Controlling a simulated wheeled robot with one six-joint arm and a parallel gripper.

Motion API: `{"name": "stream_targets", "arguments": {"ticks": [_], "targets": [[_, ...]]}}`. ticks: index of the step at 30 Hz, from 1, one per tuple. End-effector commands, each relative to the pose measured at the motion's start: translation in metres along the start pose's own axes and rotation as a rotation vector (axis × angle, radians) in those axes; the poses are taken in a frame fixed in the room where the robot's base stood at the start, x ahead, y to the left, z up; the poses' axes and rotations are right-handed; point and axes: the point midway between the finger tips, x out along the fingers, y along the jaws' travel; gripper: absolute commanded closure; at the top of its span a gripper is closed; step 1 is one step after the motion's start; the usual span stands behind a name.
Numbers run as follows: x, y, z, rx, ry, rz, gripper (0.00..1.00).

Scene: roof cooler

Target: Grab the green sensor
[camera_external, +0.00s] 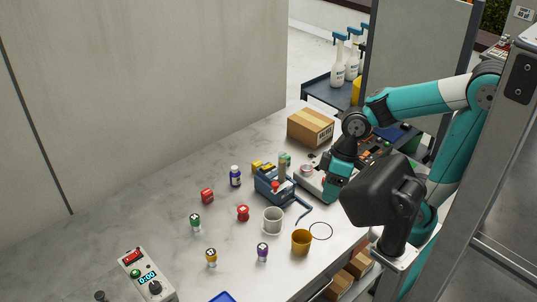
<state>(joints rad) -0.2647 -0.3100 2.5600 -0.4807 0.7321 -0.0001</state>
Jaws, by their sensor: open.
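The green sensor (195,222) appears to be the small piece with a green top and a pale body. It stands on the marble-look worktop (130,222), left of the middle. My gripper (332,190) is at the end of the teal arm, over the right side of the worktop, well to the right of the green sensor. It is open, with nothing seen in it. Its fingers are small and hard to make out, and a dark housing partly covers this area.
Red pieces (243,213), a yellow one (211,258), a purple one (262,252) and a blue-and-white bottle (235,176) stand around. A blue tool holder (273,185), white mug (273,220) and orange cup (301,242) lie between gripper and sensor. A timer box (147,277) is front left.

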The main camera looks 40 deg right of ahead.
Motion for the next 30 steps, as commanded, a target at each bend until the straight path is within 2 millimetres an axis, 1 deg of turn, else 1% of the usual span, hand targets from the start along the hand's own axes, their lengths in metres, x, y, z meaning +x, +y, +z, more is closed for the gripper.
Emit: {"name": "stream_targets", "arguments": {"ticks": [9,12,20,22,23,26,27,29,30], "targets": [[0.0,0.0,0.0,0.0,0.0,0.0,0.57],[0.0,0.0,0.0,0.0,0.0,0.0,0.36],[0.001,0.001,-0.001,-0.001,0.001,0.001,0.36],[0.003,0.004,-0.009,-0.007,0.003,0.009,0.36],[0.005,0.007,-0.016,-0.011,0.004,0.016,0.36],[0.017,0.023,-0.057,-0.036,0.017,0.055,0.36],[0.024,0.03,-0.08,-0.049,0.025,0.076,0.36],[0.038,0.039,-0.118,-0.069,0.04,0.11,0.36],[0.048,0.044,-0.144,-0.082,0.053,0.133,0.36]]}}
